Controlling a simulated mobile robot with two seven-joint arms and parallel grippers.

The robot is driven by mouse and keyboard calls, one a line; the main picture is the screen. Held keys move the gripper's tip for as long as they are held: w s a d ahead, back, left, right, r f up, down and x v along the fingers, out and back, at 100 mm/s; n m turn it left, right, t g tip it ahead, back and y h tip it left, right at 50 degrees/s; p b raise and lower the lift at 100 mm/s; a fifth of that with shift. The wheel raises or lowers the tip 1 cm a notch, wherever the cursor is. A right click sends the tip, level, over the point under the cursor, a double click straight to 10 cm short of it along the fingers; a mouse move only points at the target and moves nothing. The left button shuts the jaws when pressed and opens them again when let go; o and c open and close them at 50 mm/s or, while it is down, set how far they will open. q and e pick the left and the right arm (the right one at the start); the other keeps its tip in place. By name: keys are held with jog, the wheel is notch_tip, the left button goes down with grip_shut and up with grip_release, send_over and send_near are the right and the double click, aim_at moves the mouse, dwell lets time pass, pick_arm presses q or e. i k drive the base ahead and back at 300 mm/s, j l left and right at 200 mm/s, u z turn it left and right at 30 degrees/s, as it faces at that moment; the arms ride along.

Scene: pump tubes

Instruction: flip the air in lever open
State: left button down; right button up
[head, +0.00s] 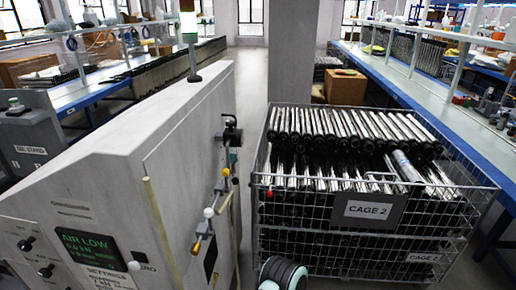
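A large grey machine (125,160) stands at the left. Its green screen (90,249) reads "AIR LOW". A rounded grey and dark part of mine shows at the bottom middle. No fingers of either gripper are visible.
A wire cage (290,215) labelled "CAGE 2" (367,210), full of metal tubes (345,125), stands right of the machine. A narrow gap separates them. A long blue-edged bench (430,95) runs along the right. A cardboard box (345,88) stands behind the cage.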

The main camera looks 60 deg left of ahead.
aim_at(225, 172)
jog(key=i+u, duration=0.45)
jog(key=i, duration=0.2)
jog(key=i+l+u, duration=0.2)
jog(key=i+u, duration=0.3)
jog(key=i+j+u, duration=0.15)
jog(key=i+u, duration=0.25)
jog(key=i+j+u, duration=0.1)
jog(key=u, duration=0.35)
jog(key=i+l+u, duration=0.1)
jog(key=i+u, duration=0.3)
jog(key=i+l+u, duration=0.15)
jog(key=i+u, duration=0.25)
jog(key=k+j, duration=0.05)
jog(key=k, duration=0.05)
